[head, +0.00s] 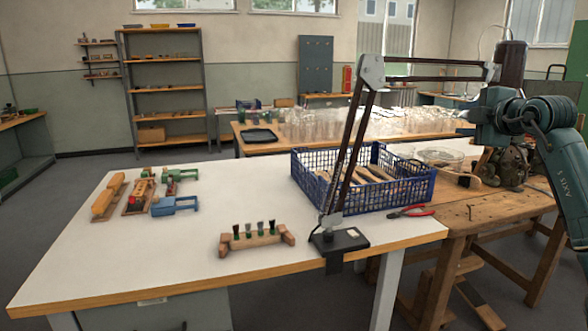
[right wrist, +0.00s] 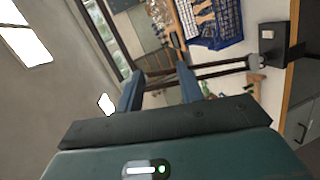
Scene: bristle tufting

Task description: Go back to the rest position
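My right gripper (head: 480,117) is raised at the right of the head view, above the wooden bench and well apart from the white table. In the right wrist view its two fingers (right wrist: 158,78) stand apart with nothing held between them. My left gripper is in neither view. A wooden block with several dark bristle tufts (head: 250,238) lies near the white table's front edge. A blue crate (head: 375,206) with wooden pieces inside stands at the table's right end; it also shows in the right wrist view (right wrist: 221,38).
A jointed lamp arm (head: 349,140) rises from a black base (head: 340,241) at the white table's (head: 150,255) front edge. Red-handled pliers (head: 412,212) lie beside it. Wooden and coloured tools (head: 175,206) lie at left. A dark machine (head: 497,158) stands on the wooden bench (head: 470,214).

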